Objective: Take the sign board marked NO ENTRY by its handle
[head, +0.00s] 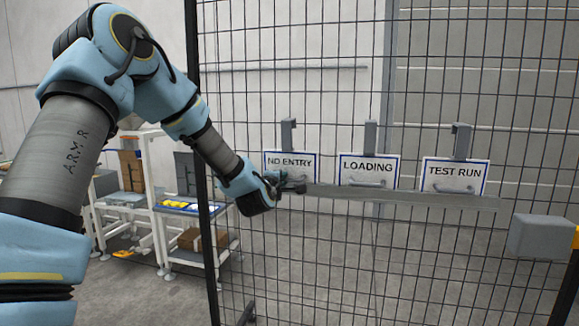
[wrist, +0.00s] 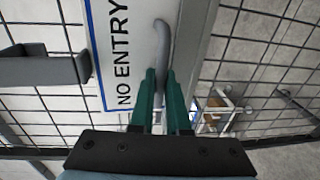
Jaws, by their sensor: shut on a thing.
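The NO ENTRY sign board (head: 290,160) is white with a blue border and hangs by a grey hook on the mesh fence, leftmost of three boards. In the wrist view the board (wrist: 122,50) appears turned on its side, with its grey bar handle (wrist: 163,40) running down between my fingers. My gripper (head: 283,184) is at the lower part of this board. In the wrist view the green fingers of my gripper (wrist: 161,88) are shut on the handle. The fingers hide the handle's near end.
A grey rail (head: 400,198) runs along the mesh fence (head: 330,60) below the boards. A white shelf rack (head: 150,190) stands behind the fence post at left. A grey box (head: 540,236) is at right.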

